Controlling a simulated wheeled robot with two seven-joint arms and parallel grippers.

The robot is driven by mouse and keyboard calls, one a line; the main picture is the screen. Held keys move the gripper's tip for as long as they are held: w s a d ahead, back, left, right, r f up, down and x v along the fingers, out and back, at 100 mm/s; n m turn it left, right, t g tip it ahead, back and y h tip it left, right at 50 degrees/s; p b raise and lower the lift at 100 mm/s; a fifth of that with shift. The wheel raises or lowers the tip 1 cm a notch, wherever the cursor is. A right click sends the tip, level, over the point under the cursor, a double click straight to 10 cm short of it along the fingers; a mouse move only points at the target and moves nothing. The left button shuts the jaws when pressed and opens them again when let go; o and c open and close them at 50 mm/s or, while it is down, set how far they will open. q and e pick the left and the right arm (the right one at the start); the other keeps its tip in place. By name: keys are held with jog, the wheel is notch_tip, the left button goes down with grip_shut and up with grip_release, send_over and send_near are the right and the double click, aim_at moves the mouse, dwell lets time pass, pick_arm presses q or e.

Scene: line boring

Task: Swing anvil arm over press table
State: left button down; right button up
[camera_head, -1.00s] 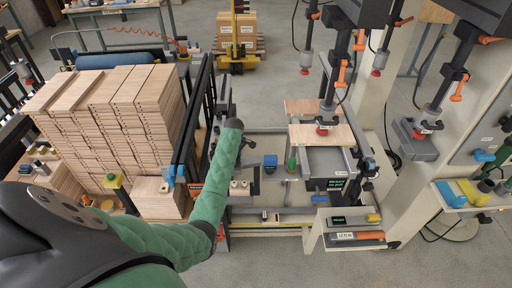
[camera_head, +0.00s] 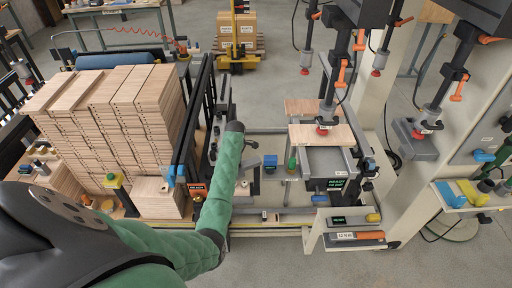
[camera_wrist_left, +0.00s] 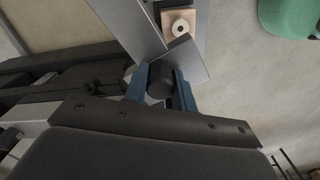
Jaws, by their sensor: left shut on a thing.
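My left gripper (camera_wrist_left: 160,88) is shut, its blue fingers on either side of a black round handle (camera_wrist_left: 160,78) in the left wrist view. The handle sits against a flat grey metal bar (camera_wrist_left: 185,62), which may be the anvil arm; I cannot tell for sure. In the head view my green-sleeved left forearm reaches to the frame left of the press, and the gripper itself is not clearly seen. What I take for the press table (camera_head: 328,160) is a dark grey block beside a light wooden board (camera_head: 322,134). My right gripper is not in view.
Stacked wooden boards (camera_head: 110,110) stand at the left beside a black rail frame (camera_head: 193,120). Press heads (camera_head: 325,115) hang over the boards. A small blue-topped item (camera_head: 270,160) stands right of my forearm. A side shelf (camera_head: 470,195) with coloured tools is at the right.

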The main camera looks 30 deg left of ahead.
aim_at(241, 169)
pick_arm(q)
jog(key=shift+s+d+n, duration=0.45)
jog(key=shift+d+n, duration=0.4)
jog(key=shift+n, duration=0.15)
jog(key=shift+d, duration=0.1)
jog(key=shift+d+n, duration=0.2)
jog(key=shift+n, duration=0.1)
jog(key=c, duration=1.1)
grip_release()
jog(key=shift+c, duration=0.2)
jog(key=shift+s+r, duration=0.1)
jog(key=shift+r, duration=0.05)
jog(key=shift+r, duration=2.9)
